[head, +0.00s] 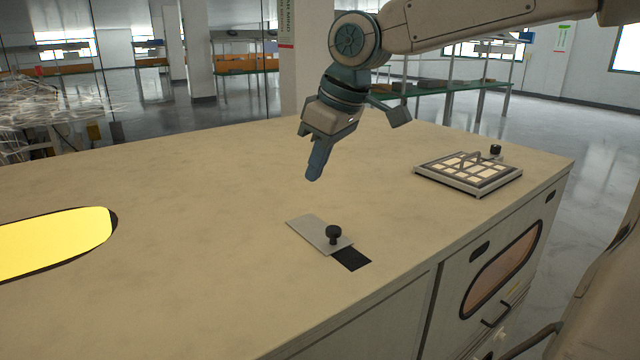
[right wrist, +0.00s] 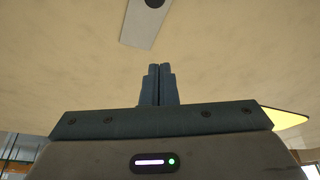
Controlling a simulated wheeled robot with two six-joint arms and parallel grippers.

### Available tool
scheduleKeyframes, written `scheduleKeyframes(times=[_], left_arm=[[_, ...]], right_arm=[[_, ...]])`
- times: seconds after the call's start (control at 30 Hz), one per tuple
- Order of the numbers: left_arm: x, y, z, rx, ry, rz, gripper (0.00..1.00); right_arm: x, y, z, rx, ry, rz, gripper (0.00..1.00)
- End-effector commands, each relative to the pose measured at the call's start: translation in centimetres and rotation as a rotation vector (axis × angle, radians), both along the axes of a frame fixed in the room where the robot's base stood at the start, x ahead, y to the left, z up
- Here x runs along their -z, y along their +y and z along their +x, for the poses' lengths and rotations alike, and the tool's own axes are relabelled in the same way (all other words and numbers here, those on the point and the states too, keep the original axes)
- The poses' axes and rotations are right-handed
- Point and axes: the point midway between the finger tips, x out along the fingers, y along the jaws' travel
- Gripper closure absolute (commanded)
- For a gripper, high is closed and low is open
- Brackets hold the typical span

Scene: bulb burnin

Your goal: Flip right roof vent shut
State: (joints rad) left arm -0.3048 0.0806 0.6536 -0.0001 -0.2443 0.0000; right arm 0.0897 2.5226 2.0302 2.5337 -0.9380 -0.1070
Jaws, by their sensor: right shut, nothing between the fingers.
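The roof vent is a flat grey metal plate (head: 312,230) with a black knob (head: 333,234) near its right end. It lies on the beige cabinet top, and a dark slot (head: 352,258) shows uncovered beyond its lower right end. My right gripper (head: 316,172) is shut and empty, pointing down above the cabinet top, behind the plate and apart from it. In the right wrist view the closed fingers (right wrist: 159,70) point toward the plate (right wrist: 144,25), whose knob shows at the top edge. My left gripper is not in view.
A framed grid panel (head: 468,174) with a handle lies at the right of the cabinet top, with a black knob (head: 495,150) behind it. A glowing yellow window (head: 50,243) is at the left. The cabinet front has an oval window (head: 502,270). The top around the plate is clear.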

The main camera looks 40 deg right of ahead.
Motion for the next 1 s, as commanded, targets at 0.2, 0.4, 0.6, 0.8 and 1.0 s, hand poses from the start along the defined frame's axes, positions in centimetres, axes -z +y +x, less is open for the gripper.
scheduleKeyframes(times=[0.2,0.4,0.6,0.8,1.0], left_arm=[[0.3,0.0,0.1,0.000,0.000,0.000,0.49],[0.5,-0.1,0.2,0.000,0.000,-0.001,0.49],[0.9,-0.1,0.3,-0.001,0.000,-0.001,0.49],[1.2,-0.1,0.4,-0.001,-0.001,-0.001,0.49],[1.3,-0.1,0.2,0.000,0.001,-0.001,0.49]], right_arm=[[4.2,0.5,1.3,-0.002,0.006,0.000,1.00],[7.6,0.9,2.5,0.000,0.005,-0.001,1.00],[8.6,0.6,1.3,-0.001,-0.002,0.006,1.00],[8.8,0.0,-0.2,-0.001,-0.002,0.005,1.00],[8.9,-0.3,-0.8,-0.001,-0.001,0.002,1.00]])
